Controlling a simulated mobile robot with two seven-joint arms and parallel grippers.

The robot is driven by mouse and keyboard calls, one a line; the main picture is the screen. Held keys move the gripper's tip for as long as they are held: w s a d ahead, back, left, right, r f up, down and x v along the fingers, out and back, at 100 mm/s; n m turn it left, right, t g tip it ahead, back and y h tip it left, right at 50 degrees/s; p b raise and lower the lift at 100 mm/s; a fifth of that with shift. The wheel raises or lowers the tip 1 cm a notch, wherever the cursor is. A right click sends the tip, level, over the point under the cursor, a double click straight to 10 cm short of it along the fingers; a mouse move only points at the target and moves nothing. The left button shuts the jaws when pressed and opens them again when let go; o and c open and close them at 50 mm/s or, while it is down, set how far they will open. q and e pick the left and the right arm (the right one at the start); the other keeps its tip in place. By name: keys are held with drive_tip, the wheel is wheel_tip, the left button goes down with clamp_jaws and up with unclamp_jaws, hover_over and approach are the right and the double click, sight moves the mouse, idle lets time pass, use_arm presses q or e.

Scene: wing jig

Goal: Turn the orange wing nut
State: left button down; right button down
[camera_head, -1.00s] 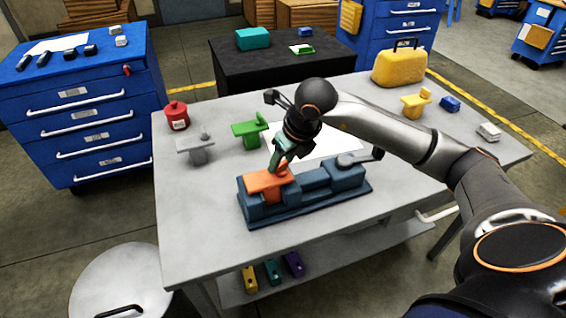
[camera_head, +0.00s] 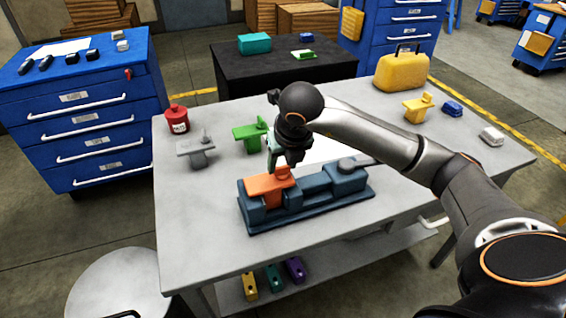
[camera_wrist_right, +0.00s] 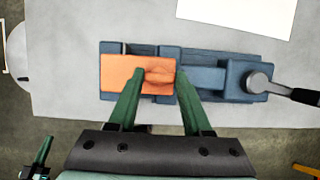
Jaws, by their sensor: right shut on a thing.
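The orange wing nut (camera_head: 282,172) stands at the right end of an orange block (camera_head: 262,186). The block sits on the left part of a dark blue jig (camera_head: 318,209) on the grey table. In the right wrist view the wing nut (camera_wrist_right: 160,75) lies between the green fingertips of my right gripper (camera_wrist_right: 159,75). My right gripper (camera_head: 283,168) comes down from above and is shut on the wing nut. At the lower left of the right wrist view a green finger shows, apparently of my left gripper (camera_wrist_right: 41,152); its jaw state is unclear.
A grey knob (camera_head: 347,164) with a lever is on the jig's right end. Behind the jig lies a white sheet (camera_head: 322,147). The table's front left is clear.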

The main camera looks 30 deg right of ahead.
drive_tip(key=shift+c, duration=1.6)
unclamp_jaws()
drive_tip(key=p+v, duration=0.1)
drive_tip(key=v, duration=1.1)
drive_tip(key=shift+r, duration=0.25)
